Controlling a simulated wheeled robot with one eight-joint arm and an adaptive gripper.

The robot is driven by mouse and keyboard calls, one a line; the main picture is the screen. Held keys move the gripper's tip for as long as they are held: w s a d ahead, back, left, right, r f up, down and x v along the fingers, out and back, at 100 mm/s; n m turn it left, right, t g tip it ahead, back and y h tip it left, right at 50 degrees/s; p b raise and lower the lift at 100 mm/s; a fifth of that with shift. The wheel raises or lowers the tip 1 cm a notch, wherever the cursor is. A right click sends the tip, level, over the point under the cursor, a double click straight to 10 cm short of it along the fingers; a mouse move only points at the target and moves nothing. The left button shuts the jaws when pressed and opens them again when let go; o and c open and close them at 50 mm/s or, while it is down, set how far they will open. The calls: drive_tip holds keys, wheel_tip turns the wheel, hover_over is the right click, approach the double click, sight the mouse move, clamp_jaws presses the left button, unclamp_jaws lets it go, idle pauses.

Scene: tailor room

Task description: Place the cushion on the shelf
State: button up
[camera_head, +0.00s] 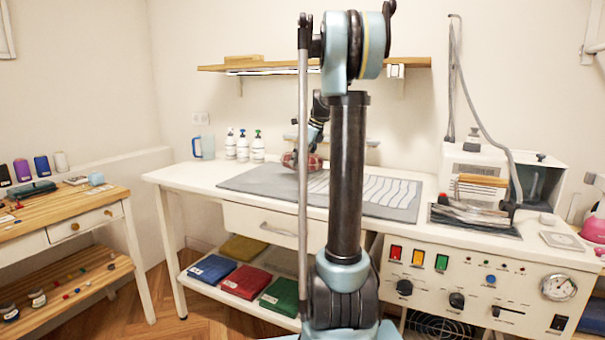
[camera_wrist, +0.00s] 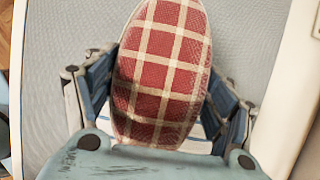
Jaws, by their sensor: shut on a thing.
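The cushion is red with a cream check and an oval outline. It fills the middle of the wrist view (camera_wrist: 160,70). My gripper (camera_wrist: 165,85) is shut on it, one finger on each side. In the head view the cushion (camera_head: 289,160) and my gripper (camera_head: 306,156) are over the white table's grey mat, partly hidden behind my arm. I cannot tell whether the cushion touches the mat. A wooden shelf (camera_head: 222,68) is fixed to the wall above the table. My arm hides its middle.
The grey mat (camera_head: 245,181) lies on the white table (camera_head: 178,175). Several bottles (camera_head: 243,146) and a blue jug (camera_head: 205,147) stand at the back left. A steam machine (camera_head: 480,170) stands right. Folded coloured cloths (camera_head: 246,281) lie on the table's lower shelf.

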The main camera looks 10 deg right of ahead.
sight(308, 153)
drive_tip(key=shift+f, duration=2.1)
drive_tip(key=shift+s+f, duration=0.1)
drive_tip(key=shift+f, duration=0.05)
drive_tip(key=o, duration=1.5)
drive_tip(key=shift+c, duration=0.2)
drive_tip(key=v, duration=1.2)
